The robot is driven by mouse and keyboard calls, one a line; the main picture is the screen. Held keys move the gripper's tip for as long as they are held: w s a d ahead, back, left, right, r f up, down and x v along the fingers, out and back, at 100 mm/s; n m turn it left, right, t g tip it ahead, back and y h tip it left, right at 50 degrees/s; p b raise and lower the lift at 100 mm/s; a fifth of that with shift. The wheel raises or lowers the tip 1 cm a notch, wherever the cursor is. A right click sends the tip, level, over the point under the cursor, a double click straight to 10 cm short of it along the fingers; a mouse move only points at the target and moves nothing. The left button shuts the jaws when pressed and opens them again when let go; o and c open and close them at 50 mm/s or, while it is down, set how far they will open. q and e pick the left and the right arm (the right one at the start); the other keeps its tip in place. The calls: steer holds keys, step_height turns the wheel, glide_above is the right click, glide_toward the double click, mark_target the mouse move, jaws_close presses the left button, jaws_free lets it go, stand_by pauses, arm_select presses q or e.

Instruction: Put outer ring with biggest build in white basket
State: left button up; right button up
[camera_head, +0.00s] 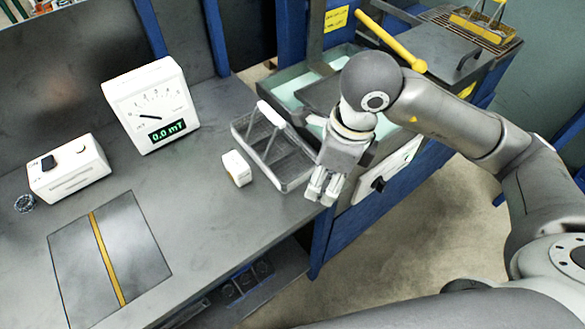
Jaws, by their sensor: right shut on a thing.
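A wire basket (243,129) with a white handle bar (271,114) stands at the right end of the grey worktable. My right gripper (322,198) points down beside the basket's right front corner, near the table edge. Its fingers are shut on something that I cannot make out. A small dark ring (24,203) lies at the far left of the table. My left gripper is not in view.
A meter reading 0.0 mT (150,105), a white box device (70,170), a small white block (237,168) and a dark plate with a yellow stripe (140,245) are on the table (200,215). A tank (295,85) stands behind my right arm.

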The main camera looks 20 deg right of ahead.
steer(key=r+m, duration=0.1)
steer(key=m, duration=0.5)
steer(key=p, duration=0.5)
glide_above(292, 169)
steer(key=s, duration=0.1)
steer(key=shift+m+t+h, duration=0.3)
steer(key=shift+h, duration=0.1)
step_height(292, 169, down, 9)
steer(key=shift+d+r, duration=0.1)
steer(key=shift+w+f, duration=0.15)
steer(key=shift+f, duration=0.15)
step_height(292, 169, down, 2)
steer(key=shift+f+p, duration=0.1)
steer(key=shift+p, duration=0.8)
steer(key=shift+f, duration=0.6)
steer(key=o, duration=0.9)
steer(key=shift+o, duration=0.2)
